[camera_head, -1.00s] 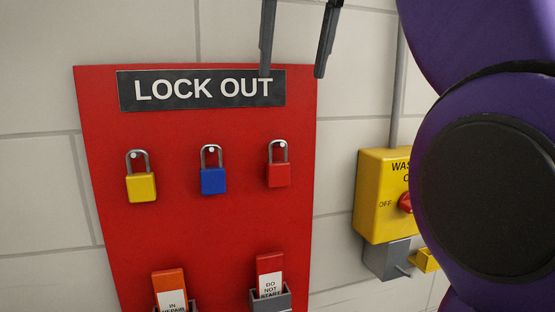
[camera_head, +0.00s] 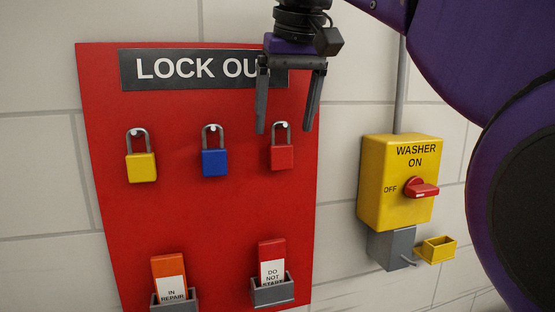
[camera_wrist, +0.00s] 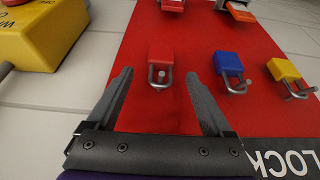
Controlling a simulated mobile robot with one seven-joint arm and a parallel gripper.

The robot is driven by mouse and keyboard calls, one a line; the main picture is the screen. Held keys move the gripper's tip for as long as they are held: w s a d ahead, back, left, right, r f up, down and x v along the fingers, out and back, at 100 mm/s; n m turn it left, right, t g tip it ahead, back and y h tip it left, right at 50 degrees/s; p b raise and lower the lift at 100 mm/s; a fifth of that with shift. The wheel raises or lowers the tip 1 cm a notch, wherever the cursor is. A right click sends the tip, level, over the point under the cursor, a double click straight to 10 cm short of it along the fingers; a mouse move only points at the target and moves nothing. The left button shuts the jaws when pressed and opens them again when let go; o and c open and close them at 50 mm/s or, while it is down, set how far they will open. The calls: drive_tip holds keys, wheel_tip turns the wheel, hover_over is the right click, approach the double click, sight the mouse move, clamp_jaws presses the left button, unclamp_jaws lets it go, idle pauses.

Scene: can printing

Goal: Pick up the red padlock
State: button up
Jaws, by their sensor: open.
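The red padlock (camera_head: 281,156) hangs by its shackle from a peg on the red lockout board (camera_head: 220,225), at the right of a row of padlocks. My gripper (camera_head: 284,130) is open and empty, with its fingers pointing down just above the red padlock's body and near its shackle. In the wrist view, the red padlock (camera_wrist: 161,58) lies ahead of and between the two open fingertips (camera_wrist: 161,76). It shows upside down there, and a gap remains between it and the fingers.
A blue padlock (camera_head: 214,162) and a yellow padlock (camera_head: 141,166) hang to the left. Below are tag holders with an orange tag (camera_head: 168,268) and a red tag (camera_head: 271,250). A yellow washer switch box (camera_head: 385,205) stands out from the wall at right.

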sight(282, 145)
drive_tip(key=b+x, duration=0.1)
drive_tip(key=x, duration=0.3)
drive_tip(key=shift+a+f, duration=0.1)
drive_tip(key=shift+f, duration=0.15)
drive_tip(key=shift+r, duration=0.1)
clamp_jaws()
